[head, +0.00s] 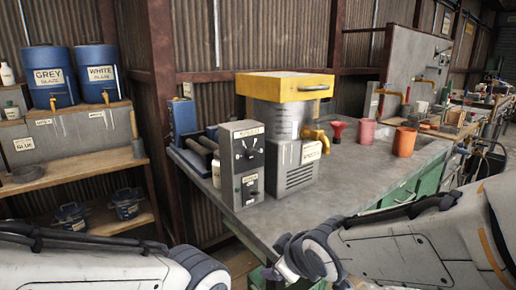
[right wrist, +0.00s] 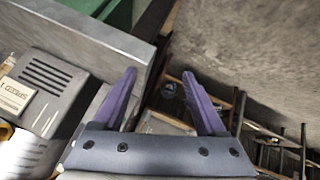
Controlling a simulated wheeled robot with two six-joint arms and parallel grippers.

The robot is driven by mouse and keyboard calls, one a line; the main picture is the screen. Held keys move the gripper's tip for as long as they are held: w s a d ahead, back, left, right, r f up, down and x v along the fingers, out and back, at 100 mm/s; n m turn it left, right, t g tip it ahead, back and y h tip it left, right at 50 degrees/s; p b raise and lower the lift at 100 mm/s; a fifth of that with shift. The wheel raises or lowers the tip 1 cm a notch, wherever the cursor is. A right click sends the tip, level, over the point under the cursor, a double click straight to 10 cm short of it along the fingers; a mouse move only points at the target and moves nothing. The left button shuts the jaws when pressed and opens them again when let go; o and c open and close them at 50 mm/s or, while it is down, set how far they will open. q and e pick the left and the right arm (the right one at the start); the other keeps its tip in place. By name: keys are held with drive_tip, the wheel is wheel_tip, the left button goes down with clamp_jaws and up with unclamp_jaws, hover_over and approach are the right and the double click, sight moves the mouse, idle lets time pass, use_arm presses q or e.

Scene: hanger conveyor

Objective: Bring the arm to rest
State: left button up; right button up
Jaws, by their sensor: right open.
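My right gripper shows in the right wrist view (right wrist: 159,78) with its two purple fingers spread apart and nothing between them. In the head view my right arm reaches in from the right, with its wrist low in front of the workbench's front edge. The fingers are hard to make out there. My left arm crosses the bottom left of the head view. Its gripper is not visible.
The grey workbench (head: 350,185) carries a yellow-topped machine (head: 288,85), a grey control box (head: 240,165), a red funnel (head: 337,131), a pink cup (head: 366,131) and an orange cup (head: 405,141). Blue glaze barrels (head: 50,90) stand on shelves at left.

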drive_tip(key=s+f+m+g+h, duration=0.15)
drive_tip(key=s+g, duration=0.25)
drive_tip(key=s, duration=0.6)
drive_tip(key=s+f+m+g+h, duration=0.1)
drive_tip(key=s+f+g, duration=0.25)
drive_tip(key=s, duration=0.65)
wheel_tip(320, 180, up, 20)
drive_tip(key=p, duration=1.9)
drive_tip(key=shift+d+f, duration=0.2)
drive_tip(key=shift+f, duration=0.05)
